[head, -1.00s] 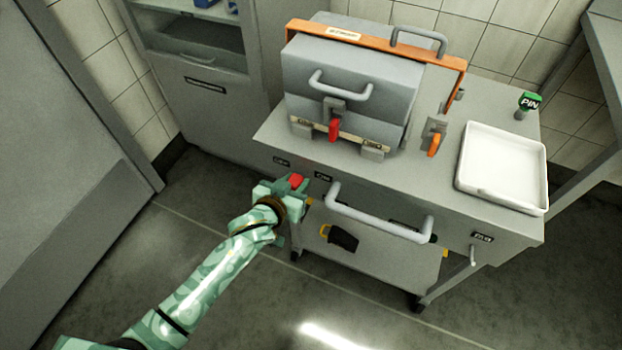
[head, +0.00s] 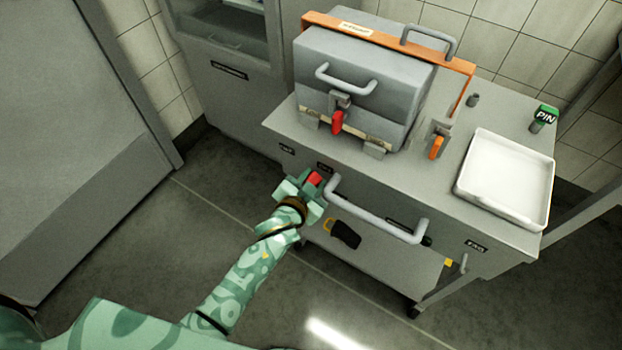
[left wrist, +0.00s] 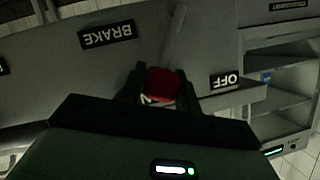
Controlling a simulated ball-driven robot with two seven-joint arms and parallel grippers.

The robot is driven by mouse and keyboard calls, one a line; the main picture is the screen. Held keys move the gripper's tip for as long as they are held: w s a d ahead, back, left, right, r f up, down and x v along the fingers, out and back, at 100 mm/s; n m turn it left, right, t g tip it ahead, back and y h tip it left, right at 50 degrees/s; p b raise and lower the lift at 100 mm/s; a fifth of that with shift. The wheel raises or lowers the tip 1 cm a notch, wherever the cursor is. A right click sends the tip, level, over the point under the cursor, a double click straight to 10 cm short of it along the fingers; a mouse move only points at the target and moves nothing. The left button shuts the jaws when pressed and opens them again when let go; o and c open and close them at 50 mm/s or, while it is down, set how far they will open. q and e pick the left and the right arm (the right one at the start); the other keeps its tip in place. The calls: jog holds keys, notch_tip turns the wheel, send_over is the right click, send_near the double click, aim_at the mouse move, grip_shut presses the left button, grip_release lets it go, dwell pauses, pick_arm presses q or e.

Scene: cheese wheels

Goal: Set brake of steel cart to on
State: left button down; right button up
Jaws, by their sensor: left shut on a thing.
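The steel cart (head: 390,192) stands in front of me. Its brake lever has a red grip (head: 316,179) on the front face, at the left end of the long handle. My left gripper (head: 309,184) is shut on the red grip. In the left wrist view the red grip (left wrist: 161,83) sits between the two dark fingers (left wrist: 158,90). There an upside-down BRAKE label (left wrist: 108,34) is left of it and an OFF label (left wrist: 224,80) is right of it. The gripper hides part of the lever. An ON label is not readable. My right gripper is not in view.
A grey lidded box (head: 362,85) with an orange bar (head: 390,42) stands on the cart, beside an orange lever (head: 436,147), a white tray (head: 505,178) and a green PIN tag (head: 545,117). The cart's handle (head: 378,212) is close right of my gripper. Floor is clear at left.

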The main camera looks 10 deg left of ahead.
pick_arm(q)
jog(key=shift+s+d+f, duration=0.25)
jog(key=shift+f, duration=0.1)
jog(key=c, duration=1.2)
grip_release()
jog(key=shift+c, duration=0.2)
jog(key=shift+o, duration=1)
jog(key=shift+w, duration=0.1)
jog(key=shift+r, duration=0.1)
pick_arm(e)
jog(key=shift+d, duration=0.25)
pick_arm(q)
jog(key=shift+s+a+r, duration=0.1)
jog(key=shift+s+r, duration=0.15)
jog(key=p+v, duration=0.6)
jog(key=v, duration=0.9)
jog(key=shift+s, duration=0.3)
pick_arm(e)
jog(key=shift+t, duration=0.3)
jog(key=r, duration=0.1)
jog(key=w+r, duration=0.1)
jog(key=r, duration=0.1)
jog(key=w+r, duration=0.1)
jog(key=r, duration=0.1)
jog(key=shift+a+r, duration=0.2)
